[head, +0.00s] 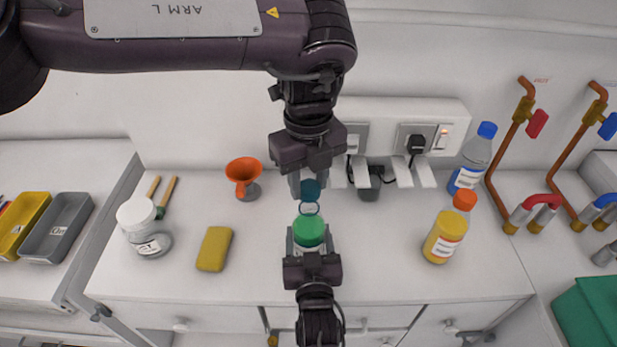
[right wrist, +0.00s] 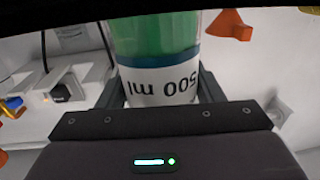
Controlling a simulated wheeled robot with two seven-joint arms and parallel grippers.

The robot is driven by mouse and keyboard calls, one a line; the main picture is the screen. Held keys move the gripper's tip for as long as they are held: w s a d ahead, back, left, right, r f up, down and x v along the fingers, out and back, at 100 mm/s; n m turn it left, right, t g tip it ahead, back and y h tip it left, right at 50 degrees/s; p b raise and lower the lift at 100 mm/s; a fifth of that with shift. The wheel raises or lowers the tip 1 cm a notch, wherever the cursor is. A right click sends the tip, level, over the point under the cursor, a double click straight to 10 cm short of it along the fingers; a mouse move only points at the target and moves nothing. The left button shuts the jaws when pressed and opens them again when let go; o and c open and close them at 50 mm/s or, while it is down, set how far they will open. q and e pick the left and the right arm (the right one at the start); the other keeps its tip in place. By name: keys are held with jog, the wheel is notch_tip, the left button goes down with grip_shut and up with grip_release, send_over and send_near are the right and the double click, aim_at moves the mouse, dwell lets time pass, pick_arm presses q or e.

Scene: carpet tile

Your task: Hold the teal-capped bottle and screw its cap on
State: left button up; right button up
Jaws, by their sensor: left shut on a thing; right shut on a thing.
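The bottle (head: 309,232) holds green contents and stands upright at the middle front of the counter. My right gripper (head: 311,248) is shut around its body. The right wrist view shows the bottle's white "500 ml" label (right wrist: 160,88), with a blue band above it, between the fingers (right wrist: 160,95). The teal cap (head: 311,191) is in my left gripper (head: 308,178), which points down and is shut on it. The cap is over the clear neck of the bottle (head: 309,208). I cannot tell whether cap and neck touch.
A yellow sponge (head: 214,249), a white-lidded jar (head: 145,230) and an orange funnel (head: 243,178) are on the left. A yellow bottle (head: 449,232) and a blue-capped bottle (head: 473,160) stand on the right. A socket panel (head: 446,118) is behind. Counter on both sides of the bottle is clear.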

pick_arm(q)
jog(key=shift+f, duration=0.85)
jog(key=shift+f, duration=0.5)
